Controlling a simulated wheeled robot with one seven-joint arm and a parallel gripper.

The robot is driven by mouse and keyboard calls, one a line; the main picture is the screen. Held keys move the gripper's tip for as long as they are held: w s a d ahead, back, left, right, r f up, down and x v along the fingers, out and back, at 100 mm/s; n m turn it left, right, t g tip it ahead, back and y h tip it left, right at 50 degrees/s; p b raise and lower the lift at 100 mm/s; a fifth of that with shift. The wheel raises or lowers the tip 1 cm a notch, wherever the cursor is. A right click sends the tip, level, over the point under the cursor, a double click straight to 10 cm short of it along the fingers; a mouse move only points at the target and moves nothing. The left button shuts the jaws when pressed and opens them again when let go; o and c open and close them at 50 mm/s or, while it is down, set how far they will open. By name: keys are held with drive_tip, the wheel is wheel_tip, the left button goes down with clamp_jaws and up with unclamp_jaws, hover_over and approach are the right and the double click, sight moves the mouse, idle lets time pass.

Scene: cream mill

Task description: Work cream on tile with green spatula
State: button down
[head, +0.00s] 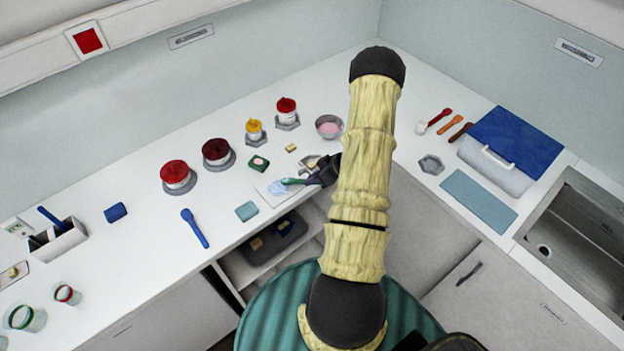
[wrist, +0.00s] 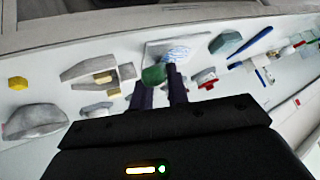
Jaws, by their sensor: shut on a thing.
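The white tile (head: 268,197) lies on the counter near its front edge, with a pale blue patch of cream (head: 278,187) on it. My gripper (head: 316,178) is at the tile's right side, shut on the green spatula (head: 293,181). The spatula's green end reaches left over the tile, by the cream. I cannot tell whether it touches the cream. In the wrist view the green spatula (wrist: 153,75) shows between my dark fingers (wrist: 158,90). The tile (wrist: 152,52) and striped blue-white cream (wrist: 175,54) lie just beyond. My arm hides some of the counter in the head view.
A teal block (head: 246,211) lies left of the tile, and a dark green dish (head: 258,163) behind it. A blue spatula (head: 195,228) lies further left. Red and yellow lidded jars (head: 254,129) stand behind. A metal bowl (head: 329,127) is at the back. The sink (head: 580,235) is far right.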

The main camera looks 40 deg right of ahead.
drive_tip(key=s+a, duration=0.1)
drive_tip(key=a, duration=0.1)
drive_tip(key=s+a, duration=0.1)
drive_tip(key=shift+s+a+f+b, duration=0.1)
drive_tip(key=shift+s+a+b, duration=0.2)
drive_tip(key=shift+a, duration=0.05)
idle(0.3)
drive_tip(key=shift+w, duration=0.1)
drive_tip(key=shift+w+d+p, duration=0.55)
drive_tip(key=shift+w+d, duration=0.05)
drive_tip(key=shift+d, duration=0.35)
drive_tip(key=shift+w+d+p, duration=0.5)
drive_tip(key=shift+w+d, duration=0.1)
drive_tip(key=shift+d, duration=0.3)
